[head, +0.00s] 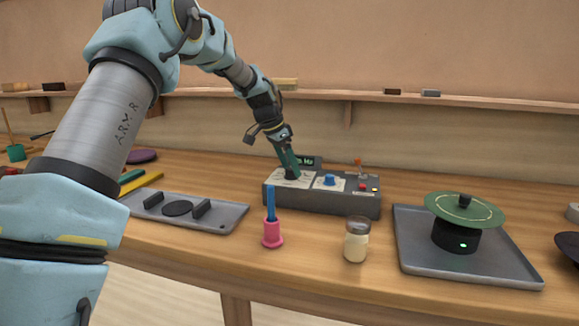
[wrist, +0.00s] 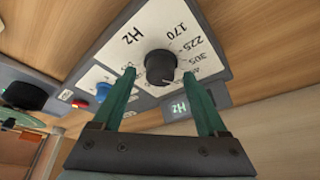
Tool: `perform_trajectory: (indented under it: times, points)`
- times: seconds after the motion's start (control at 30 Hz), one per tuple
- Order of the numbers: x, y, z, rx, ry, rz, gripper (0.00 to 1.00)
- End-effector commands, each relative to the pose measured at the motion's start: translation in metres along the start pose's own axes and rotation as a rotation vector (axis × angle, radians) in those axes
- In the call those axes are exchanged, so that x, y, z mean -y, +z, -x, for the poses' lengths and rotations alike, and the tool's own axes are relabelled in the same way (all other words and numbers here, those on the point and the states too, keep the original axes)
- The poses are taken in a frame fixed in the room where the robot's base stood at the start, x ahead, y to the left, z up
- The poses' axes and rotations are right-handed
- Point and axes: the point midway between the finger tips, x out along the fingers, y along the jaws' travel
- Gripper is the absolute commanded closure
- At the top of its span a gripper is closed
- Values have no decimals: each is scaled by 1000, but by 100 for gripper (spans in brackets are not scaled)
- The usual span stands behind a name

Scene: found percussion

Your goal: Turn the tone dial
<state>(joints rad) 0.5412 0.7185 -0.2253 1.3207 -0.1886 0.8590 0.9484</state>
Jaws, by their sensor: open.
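The tone dial is a black knob (wrist: 161,64) on a white panel marked Hz, with numbers such as 170, 225 and 305 around it in the wrist view. It sits at the left end of a grey control box (head: 322,202). My gripper (wrist: 159,74) is open, its two green fingers apart on either side of the knob in the picture. I cannot tell whether they touch it. In the head view my gripper (head: 291,168) points down over the left panel and mostly hides the dial. A small display (wrist: 180,108) shows Hz; its number is hidden.
A blue knob (head: 329,180) and small coloured buttons (head: 368,187) sit right of the dial. A pink holder with a blue stick (head: 272,234) and a jar (head: 356,241) stand in front. Grey trays flank the box, the right one (head: 470,270) bearing a green disc (head: 463,209).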

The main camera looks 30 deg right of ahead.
Motion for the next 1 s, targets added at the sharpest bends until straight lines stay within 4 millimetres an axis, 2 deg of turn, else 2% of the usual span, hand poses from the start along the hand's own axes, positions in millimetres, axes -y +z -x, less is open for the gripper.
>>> perform_trajectory:
  times: [0.17,0.4,0.6,1.0]
  points:
    - [1,0,25,-3,-5,0,24]
    - [1,0,73,-3,-6,1,24]
    - [1,0,98,-2,-4,0,24]
    - [0,0,105,0,-1,0,24]
